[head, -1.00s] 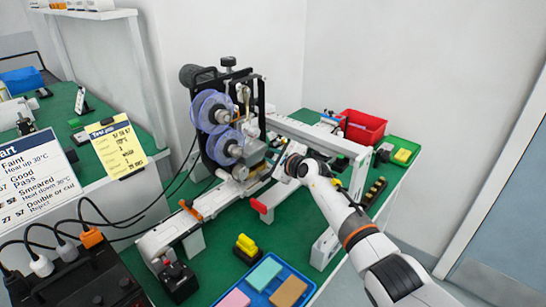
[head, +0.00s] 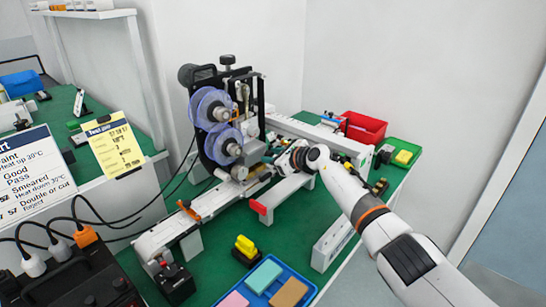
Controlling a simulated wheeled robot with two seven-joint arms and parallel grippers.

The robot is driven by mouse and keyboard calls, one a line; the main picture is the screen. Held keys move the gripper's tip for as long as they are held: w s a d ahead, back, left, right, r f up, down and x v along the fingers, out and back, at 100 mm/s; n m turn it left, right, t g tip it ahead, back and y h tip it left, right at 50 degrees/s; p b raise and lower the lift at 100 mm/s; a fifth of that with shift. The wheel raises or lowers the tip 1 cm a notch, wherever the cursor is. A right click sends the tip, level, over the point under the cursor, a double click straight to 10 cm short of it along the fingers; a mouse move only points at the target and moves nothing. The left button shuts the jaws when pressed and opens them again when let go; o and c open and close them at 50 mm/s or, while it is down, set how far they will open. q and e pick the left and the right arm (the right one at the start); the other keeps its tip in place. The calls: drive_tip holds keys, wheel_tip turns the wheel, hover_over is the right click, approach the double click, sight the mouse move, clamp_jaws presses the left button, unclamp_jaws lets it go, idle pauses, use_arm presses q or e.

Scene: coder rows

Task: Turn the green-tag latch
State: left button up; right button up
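The coder machine (head: 225,115), with two purple film reels, stands on the green table. My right arm reaches in from the lower right. Its gripper (head: 276,160) is beside the right lower side of the machine, next to the print area. The fingers are small and partly lost against dark machine parts, so their opening and any contact are unclear. I cannot pick out a green-tag latch; it may be hidden behind the gripper or too small. My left gripper is not in view.
An orange lever (head: 189,211) sits on the white conveyor (head: 165,232). A red-ended white bar (head: 285,193) lies near my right arm. A blue tray (head: 300,299) is at the front, a red bin (head: 366,126) at the back right. Green table is bare between conveyor and bar.

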drive_tip(key=shift+o, duration=0.7)
drive_tip(key=shift+d+r, duration=0.1)
drive_tip(key=shift+s+d+r+p, duration=0.25)
drive_tip(key=shift+s+d+p, duration=0.2)
drive_tip(key=shift+s, duration=0.05)
drive_tip(key=shift+p+v, duration=0.3)
drive_tip(key=shift+v, duration=2.65)
drive_tip(key=shift+a, duration=0.1)
